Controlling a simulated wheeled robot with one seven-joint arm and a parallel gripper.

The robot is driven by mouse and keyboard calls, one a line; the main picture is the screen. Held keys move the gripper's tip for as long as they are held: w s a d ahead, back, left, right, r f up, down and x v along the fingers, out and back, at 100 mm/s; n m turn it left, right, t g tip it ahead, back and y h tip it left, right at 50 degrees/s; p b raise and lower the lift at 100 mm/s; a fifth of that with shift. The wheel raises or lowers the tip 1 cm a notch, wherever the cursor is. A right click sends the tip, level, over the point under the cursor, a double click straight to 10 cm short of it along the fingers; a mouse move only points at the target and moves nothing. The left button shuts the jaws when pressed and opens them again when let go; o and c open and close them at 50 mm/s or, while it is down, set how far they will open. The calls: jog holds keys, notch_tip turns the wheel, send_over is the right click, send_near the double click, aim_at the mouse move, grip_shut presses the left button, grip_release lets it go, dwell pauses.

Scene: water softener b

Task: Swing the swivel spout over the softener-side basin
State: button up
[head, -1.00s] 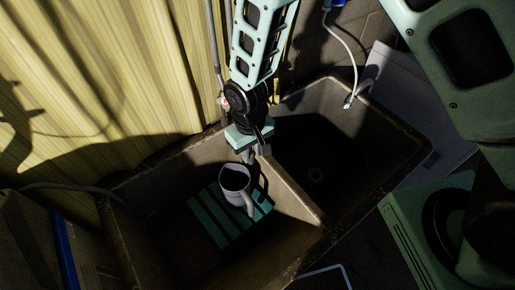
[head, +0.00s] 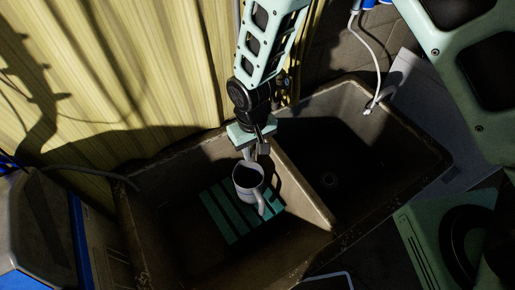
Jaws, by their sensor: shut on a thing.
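My gripper (head: 256,151) is low over the back of the double sink, near the top of the divider between the basins. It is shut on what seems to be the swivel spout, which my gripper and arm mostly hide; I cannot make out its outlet. The left basin (head: 165,225) holds a mug and a striped mat. The right basin (head: 350,150) is dark and looks empty, with a drain in its floor.
A pale mug (head: 247,181) stands on the green slatted mat (head: 226,222), just below my gripper. A white hose (head: 379,60) hangs into the right basin's back corner. A blue-and-grey cabinet (head: 35,235) stands left. A corrugated yellow wall (head: 120,75) rises behind.

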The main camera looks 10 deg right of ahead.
jog(key=shift+o, duration=0.2)
jog(key=shift+w+a+r, duration=0.1)
jog(key=shift+w+a, duration=0.3)
jog(key=shift+a, duration=0.25)
jog(key=shift+w+a, duration=0.4)
jog(key=shift+a, duration=0.25)
jog(key=o, duration=0.8)
jog(key=shift+a, duration=0.15)
jog(key=shift+o, duration=0.2)
notch_tip(320, 180, up, 17)
jog(key=b, duration=0.4)
jog(key=s+d+n+b, duration=0.1)
jog(key=s+d, duration=0.5)
jog(key=s, duration=0.3)
jog(key=s+d+n, duration=0.2)
jog(key=s+d, duration=0.4)
jog(key=s, duration=0.4)
jog(key=shift+s+d+r+y+b, duration=0.2)
jog(key=shift+s+d+y+b, duration=0.05)
jog(key=shift+s+y+b, duration=0.1)
